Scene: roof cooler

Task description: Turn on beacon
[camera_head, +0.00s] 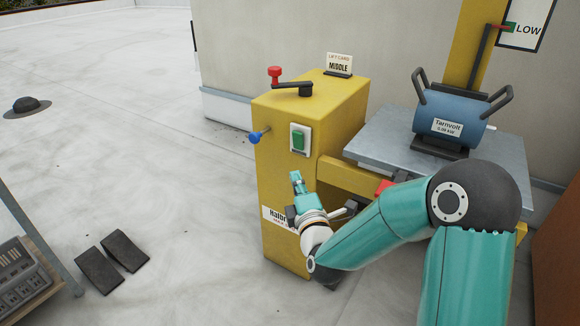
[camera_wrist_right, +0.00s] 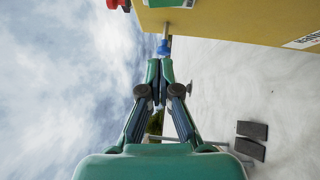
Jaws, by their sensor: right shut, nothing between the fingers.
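A yellow box-shaped lift housing (camera_head: 285,130) stands in the middle of the head view. No part labelled as a beacon can be made out. My right gripper (camera_head: 296,180) is shut and empty, pointing up below the switch, in front of the housing. In the right wrist view, the blue knob (camera_wrist_right: 163,47) appears just beyond the closed fingertips (camera_wrist_right: 160,63); contact cannot be told. My left gripper is out of view.
A red-knobbed crank (camera_head: 290,85) and a "MIDDLE" card (camera_head: 339,64) are on top of the housing. A blue motor (camera_head: 448,120) rests on a metal platform (camera_head: 385,133) to the right. Black wedges (camera_head: 123,250) lie on the floor. The left floor is mostly open.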

